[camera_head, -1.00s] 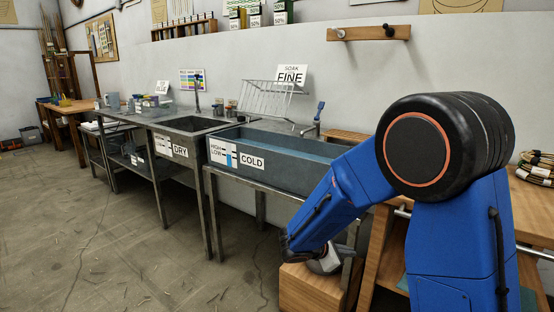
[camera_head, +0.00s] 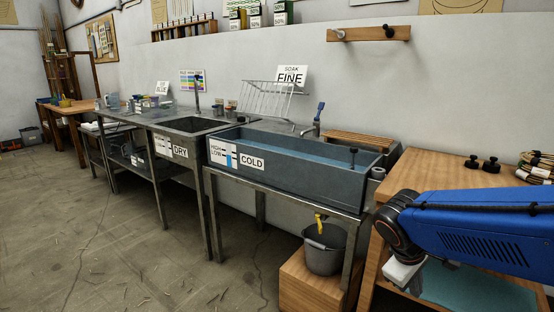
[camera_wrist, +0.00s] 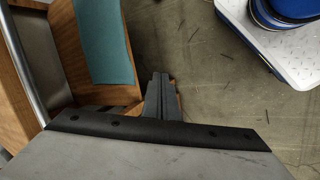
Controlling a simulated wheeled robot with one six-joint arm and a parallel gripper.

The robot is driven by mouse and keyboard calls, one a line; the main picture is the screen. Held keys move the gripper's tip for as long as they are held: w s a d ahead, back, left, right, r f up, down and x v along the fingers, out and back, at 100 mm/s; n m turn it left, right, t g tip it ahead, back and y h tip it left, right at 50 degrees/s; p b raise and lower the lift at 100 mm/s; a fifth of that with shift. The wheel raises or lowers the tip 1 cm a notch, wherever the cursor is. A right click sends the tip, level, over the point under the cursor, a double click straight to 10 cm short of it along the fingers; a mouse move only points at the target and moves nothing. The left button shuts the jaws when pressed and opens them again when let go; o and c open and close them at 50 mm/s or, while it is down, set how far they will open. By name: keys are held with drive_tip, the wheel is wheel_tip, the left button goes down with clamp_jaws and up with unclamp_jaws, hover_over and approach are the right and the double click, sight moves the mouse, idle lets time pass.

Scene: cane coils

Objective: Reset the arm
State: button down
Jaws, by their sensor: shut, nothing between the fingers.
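My blue arm comes in from the right edge in the head camera view, lying low over the wooden bench, with a black joint at its left end. A pale grey part of it shows below that joint. My gripper (camera_wrist: 161,78) shows in the wrist view as two dark fingers pressed together, pointing away from the camera. Nothing is between them. It is over the floor, beside the bench's teal-covered shelf. The fingertips cannot be made out in the head view.
The wooden bench (camera_head: 452,181) holds black knobs and cane coils (camera_head: 537,167). To its left stands a long trough (camera_head: 290,172) of water on a metal frame. A grey bucket (camera_head: 324,255) sits on a wooden box (camera_head: 306,290) below. The floor at left is open.

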drive_tip(key=s+a+r+m+t+y, duration=0.1)
drive_tip(key=s+a+m+y, duration=0.1)
drive_tip(key=s, duration=0.3)
drive_tip(key=s+a+r+m+t+y, duration=0.1)
drive_tip(key=s+a+r+m+y, duration=0.1)
drive_tip(key=s+m, duration=0.2)
drive_tip(key=shift+s+t+y, duration=0.3)
drive_tip(key=shift+s+y, duration=0.1)
drive_tip(key=shift+s, duration=0.8)
